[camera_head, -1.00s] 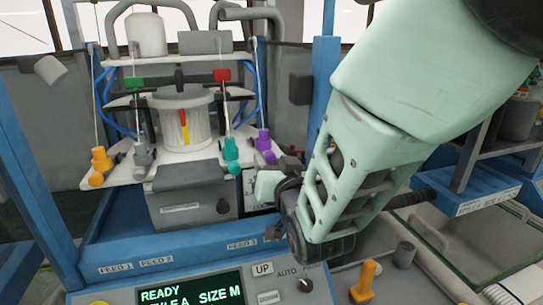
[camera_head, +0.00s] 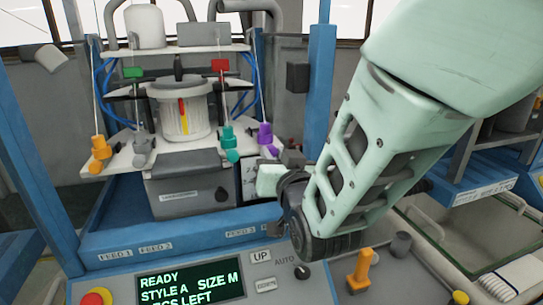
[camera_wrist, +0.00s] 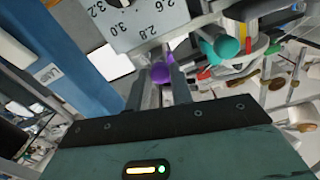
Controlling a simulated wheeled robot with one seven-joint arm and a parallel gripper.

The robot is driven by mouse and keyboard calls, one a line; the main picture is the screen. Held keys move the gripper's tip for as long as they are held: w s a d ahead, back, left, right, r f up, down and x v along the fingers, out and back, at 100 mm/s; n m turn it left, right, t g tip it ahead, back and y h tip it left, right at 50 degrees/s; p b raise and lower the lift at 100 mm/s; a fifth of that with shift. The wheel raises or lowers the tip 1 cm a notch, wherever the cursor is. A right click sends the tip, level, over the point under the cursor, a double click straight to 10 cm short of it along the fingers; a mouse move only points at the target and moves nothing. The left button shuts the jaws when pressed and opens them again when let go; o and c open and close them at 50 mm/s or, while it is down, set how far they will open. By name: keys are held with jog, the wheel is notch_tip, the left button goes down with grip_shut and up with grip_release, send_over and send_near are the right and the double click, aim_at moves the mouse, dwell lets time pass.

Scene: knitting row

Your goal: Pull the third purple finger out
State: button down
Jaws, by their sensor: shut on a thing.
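The purple finger (camera_head: 265,135) is at the right end of the row on the white plate of the knitting machine, beside the teal finger (camera_head: 229,137). In the wrist view the purple finger (camera_wrist: 161,73) is between the jaw tips of my gripper (camera_wrist: 160,82), which is shut on it. The teal finger (camera_wrist: 222,46) shows to the right of the jaws there, apart from them. In the head view my wrist hides part of the gripper, and the exact contact is hard to see.
An orange finger (camera_head: 100,148) and a grey one (camera_head: 143,146) hang farther left. A blue post (camera_head: 320,80) stands close behind my arm. The control panel with a lit display (camera_head: 190,285) and an orange lever (camera_head: 362,266) lie below.

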jog(key=c, duration=1.2)
grip_release()
jog(key=shift+s, duration=0.15)
jog(key=shift+c, duration=0.2)
jog(key=b+v, duration=1.5)
jog(key=v, duration=0.2)
jog(key=shift+s, duration=0.2)
